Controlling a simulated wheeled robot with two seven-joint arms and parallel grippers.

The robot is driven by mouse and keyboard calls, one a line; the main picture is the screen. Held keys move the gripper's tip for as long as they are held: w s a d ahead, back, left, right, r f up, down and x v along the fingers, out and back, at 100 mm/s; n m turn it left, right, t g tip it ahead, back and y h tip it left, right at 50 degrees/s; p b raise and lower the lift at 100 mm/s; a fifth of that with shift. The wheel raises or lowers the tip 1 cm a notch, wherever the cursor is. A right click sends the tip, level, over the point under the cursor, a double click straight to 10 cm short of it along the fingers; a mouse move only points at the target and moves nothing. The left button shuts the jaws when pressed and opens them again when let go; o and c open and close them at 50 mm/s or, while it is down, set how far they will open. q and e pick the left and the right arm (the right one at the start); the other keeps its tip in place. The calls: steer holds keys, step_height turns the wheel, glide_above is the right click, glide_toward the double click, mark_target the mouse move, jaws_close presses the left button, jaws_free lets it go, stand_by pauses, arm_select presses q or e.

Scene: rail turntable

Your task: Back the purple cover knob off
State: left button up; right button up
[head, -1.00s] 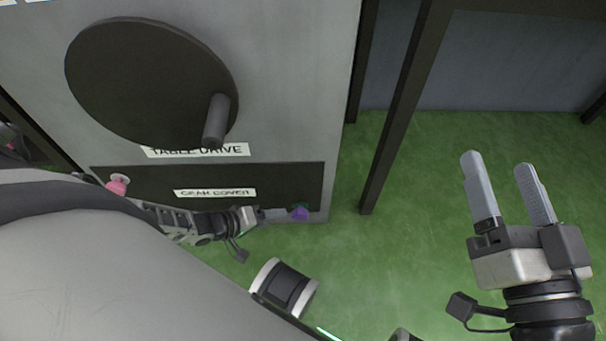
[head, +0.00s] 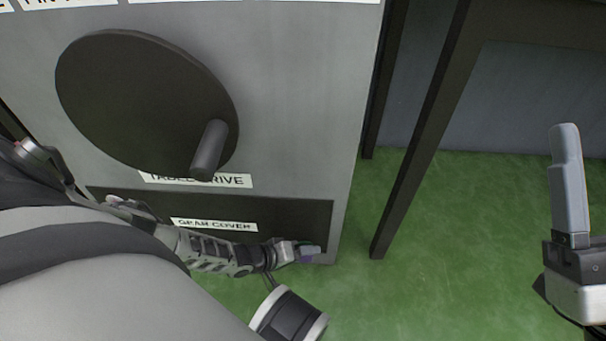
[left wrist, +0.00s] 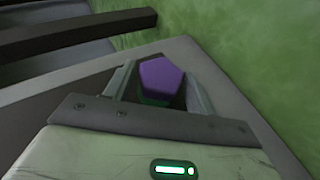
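The purple knob (left wrist: 161,79) is a faceted block with a green part beneath it. It sits at the right end of the dark gear cover panel; in the head view only a bit of its purple (head: 306,259) shows behind my gripper. My left gripper (head: 312,250) is at the knob. In the left wrist view its two fingers (left wrist: 160,84) stand on either side of the knob, with a narrow dark gap at the left finger; contact at the right finger is unclear. My right gripper is at the right edge, with one finger (head: 569,185) showing and the other out of frame.
The gear cover panel (head: 285,215) lies low on the grey cabinet (head: 300,100). A large dark disc (head: 125,95) with a peg handle (head: 209,148) is above it. A dark upright post (head: 420,130) stands to the right. The green floor (head: 460,220) beyond is clear.

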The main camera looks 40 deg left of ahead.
arm_select(q)
steer(key=c, duration=0.6)
steer(key=shift+o, duration=0.2)
steer(key=shift+w+a+f+n+t+h, duration=0.1)
steer(key=shift+w+n+t+h, duration=0.15)
steer(key=shift+t+h, duration=0.5)
steer(key=shift+s+h, duration=0.15)
steer(key=shift+h, duration=0.1)
steer(key=o, duration=0.9)
steer(key=shift+s, duration=0.1)
